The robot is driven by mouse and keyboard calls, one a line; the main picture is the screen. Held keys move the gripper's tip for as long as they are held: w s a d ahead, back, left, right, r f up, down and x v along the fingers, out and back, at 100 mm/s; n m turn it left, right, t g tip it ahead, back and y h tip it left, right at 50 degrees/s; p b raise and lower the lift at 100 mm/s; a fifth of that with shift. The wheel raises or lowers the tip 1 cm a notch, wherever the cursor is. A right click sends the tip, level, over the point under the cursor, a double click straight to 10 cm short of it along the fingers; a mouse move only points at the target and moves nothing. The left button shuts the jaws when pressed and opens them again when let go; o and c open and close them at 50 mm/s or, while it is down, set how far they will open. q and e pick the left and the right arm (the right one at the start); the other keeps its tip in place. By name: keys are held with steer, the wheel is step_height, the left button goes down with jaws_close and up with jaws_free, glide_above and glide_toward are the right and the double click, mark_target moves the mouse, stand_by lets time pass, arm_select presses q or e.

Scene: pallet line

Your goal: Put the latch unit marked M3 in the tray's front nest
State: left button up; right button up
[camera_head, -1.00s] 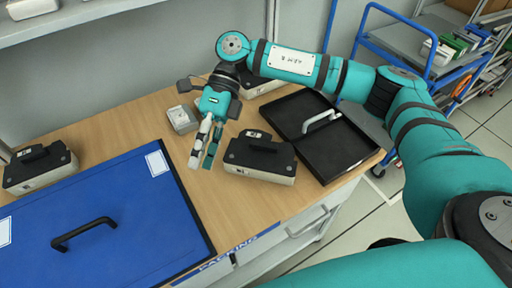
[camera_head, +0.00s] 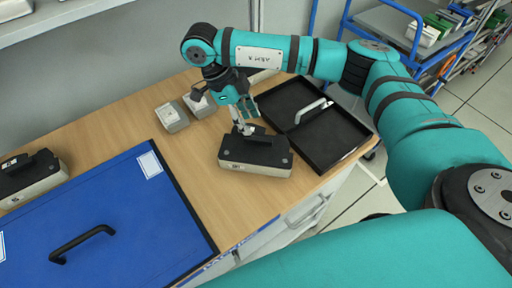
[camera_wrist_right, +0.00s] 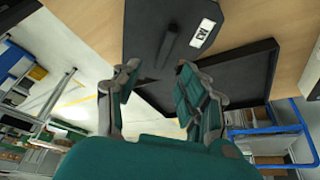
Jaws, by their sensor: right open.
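A latch unit (camera_head: 255,158), black on top with a light base, stands on the wooden table left of the tray. In the wrist view the unit (camera_wrist_right: 150,15) has a raised black bar and a white label (camera_wrist_right: 202,33), turned and too small to read surely. My right gripper (camera_head: 243,126) is over the unit's back edge, its fingers pointing down. The wrist view shows the gripper (camera_wrist_right: 155,100) open, nothing between its fingers. The black tray (camera_head: 352,152) has two nests, both empty, with a grey handle between them. My left gripper is out of view.
A blue panel (camera_head: 120,215) with a black handle covers the table's front left. Another latch unit (camera_head: 30,178) stands at the far left. Two small pale boxes (camera_head: 172,117) (camera_head: 200,104) stand behind. A blue cart (camera_head: 400,40) is beyond the tray.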

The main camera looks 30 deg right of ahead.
mark_target(258, 138)
steer(key=shift+w+p+x, duration=0.2)
steer(key=shift+p+x, duration=0.05)
steer(key=shift+x, duration=1.5)
steer(key=shift+w+p+x, duration=0.2)
steer(key=shift+p+x, duration=0.05)
steer(key=shift+x, duration=1.5)
jaws_close()
